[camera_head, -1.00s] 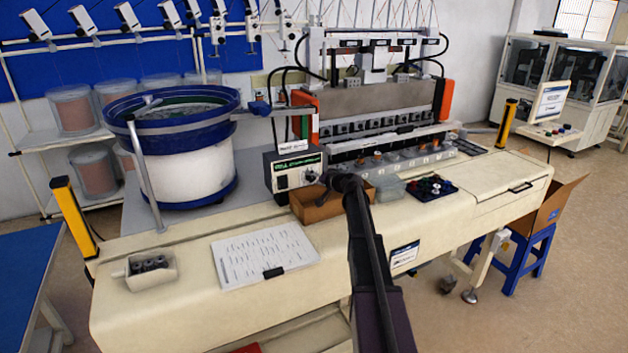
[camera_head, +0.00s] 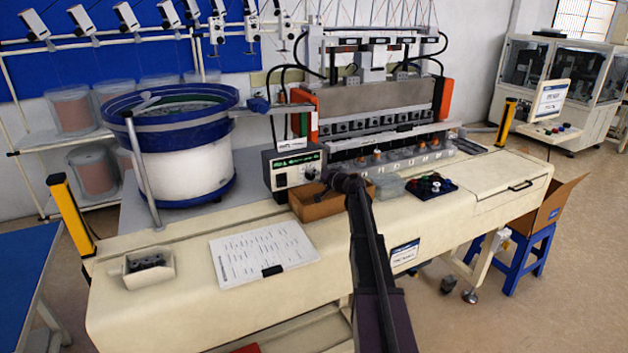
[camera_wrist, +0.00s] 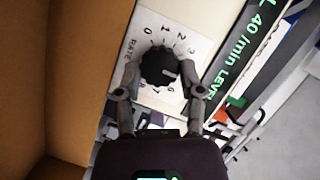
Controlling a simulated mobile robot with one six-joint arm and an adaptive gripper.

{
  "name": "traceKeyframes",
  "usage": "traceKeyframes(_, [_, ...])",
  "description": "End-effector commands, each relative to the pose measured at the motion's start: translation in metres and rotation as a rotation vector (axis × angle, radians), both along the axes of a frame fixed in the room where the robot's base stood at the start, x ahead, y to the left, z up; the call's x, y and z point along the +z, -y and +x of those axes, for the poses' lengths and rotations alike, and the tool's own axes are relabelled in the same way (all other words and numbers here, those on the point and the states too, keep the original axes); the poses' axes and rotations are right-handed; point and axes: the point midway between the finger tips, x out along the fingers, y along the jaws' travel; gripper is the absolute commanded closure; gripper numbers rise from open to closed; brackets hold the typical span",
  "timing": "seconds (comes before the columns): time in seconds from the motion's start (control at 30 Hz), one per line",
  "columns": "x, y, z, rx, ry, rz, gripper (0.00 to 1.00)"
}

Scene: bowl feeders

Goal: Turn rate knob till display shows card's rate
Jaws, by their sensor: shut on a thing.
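The black rate knob (camera_wrist: 159,65) sits on a white numbered dial plate (camera_wrist: 150,98) in the wrist view. My gripper (camera_wrist: 159,77) is shut on it, one finger on each side. A pale mark on the knob points toward the lower right. The green display (camera_wrist: 248,50) beside it reads "40 /min", with words cut off around it. In the head view the controller box (camera_head: 283,160) stands behind my gripper, its display too small to read. A white printed sheet (camera_head: 240,262) lies on the bench; its text is unreadable, and I cannot tell if it is the card.
An open brown cardboard box (camera_head: 315,206) stands just in front of the controller, and a brown wall (camera_wrist: 75,70) fills the wrist view's left. A small tray (camera_head: 150,275) of dark parts is at the bench's left. The bowl feeder (camera_head: 180,125) stands behind left.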

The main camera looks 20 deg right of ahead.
Motion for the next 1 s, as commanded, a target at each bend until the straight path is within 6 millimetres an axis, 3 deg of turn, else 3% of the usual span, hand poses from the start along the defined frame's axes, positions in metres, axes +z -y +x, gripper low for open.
traceKeyframes(0.37, [0.0000,-0.0007,0.0008,0.001,-0.002,0.053,0.98])
traceKeyframes(0.4, [0.0001,-0.0006,0.0009,0.001,-0.002,0.053,0.41])
traceKeyframes(0.5, [0.0000,-0.0007,0.0008,0.001,-0.002,0.052,0.16])
traceKeyframes(1.0, [-0.0002,-0.0010,0.0005,0.001,-0.002,0.051,0.16])
